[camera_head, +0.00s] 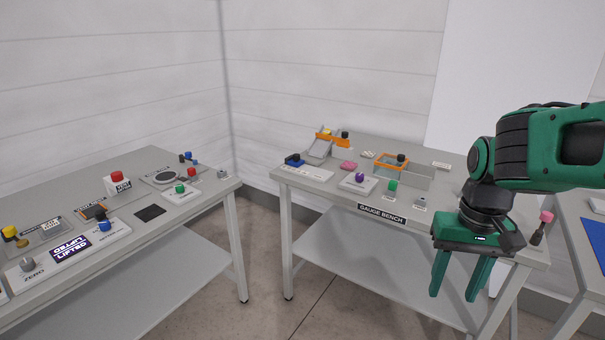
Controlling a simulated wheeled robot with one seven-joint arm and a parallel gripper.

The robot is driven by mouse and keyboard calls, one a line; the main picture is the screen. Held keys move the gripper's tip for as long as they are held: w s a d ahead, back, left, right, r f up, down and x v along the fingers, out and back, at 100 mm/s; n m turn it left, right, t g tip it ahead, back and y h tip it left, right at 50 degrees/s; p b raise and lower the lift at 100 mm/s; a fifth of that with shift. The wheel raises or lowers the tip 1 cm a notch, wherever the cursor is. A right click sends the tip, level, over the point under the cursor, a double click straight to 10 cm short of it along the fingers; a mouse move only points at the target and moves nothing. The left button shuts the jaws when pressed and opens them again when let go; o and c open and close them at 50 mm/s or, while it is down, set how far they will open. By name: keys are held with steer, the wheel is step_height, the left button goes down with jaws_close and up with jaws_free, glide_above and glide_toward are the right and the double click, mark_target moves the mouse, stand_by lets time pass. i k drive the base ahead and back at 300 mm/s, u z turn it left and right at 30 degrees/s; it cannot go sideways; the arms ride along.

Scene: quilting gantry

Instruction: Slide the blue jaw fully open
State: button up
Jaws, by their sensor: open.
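A small blue block with a dark knob, which looks like the blue jaw (293,160), sits at the left end of the gauge bench. It is at the back end of a pale flat base plate (314,174). How far it stands open is too small to tell. My green gripper (453,294) hangs in front of the right part of the bench, fingers pointing down and spread apart, with nothing between them. It is well to the right of the blue block and nearer to me.
The gauge bench (331,196) also carries an orange-framed tray (416,177), a tilted ramp (319,148), a purple knob (360,177) and a green knob (392,186). A pink-topped post (546,216) stands right of my gripper. The left table holds other blue-knobbed fixtures (103,224). Floor shows between the tables.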

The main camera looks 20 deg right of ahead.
mark_target(296, 161)
steer(key=z, duration=0.05)
steer(key=i, duration=2.3)
steer(key=u, duration=0.2)
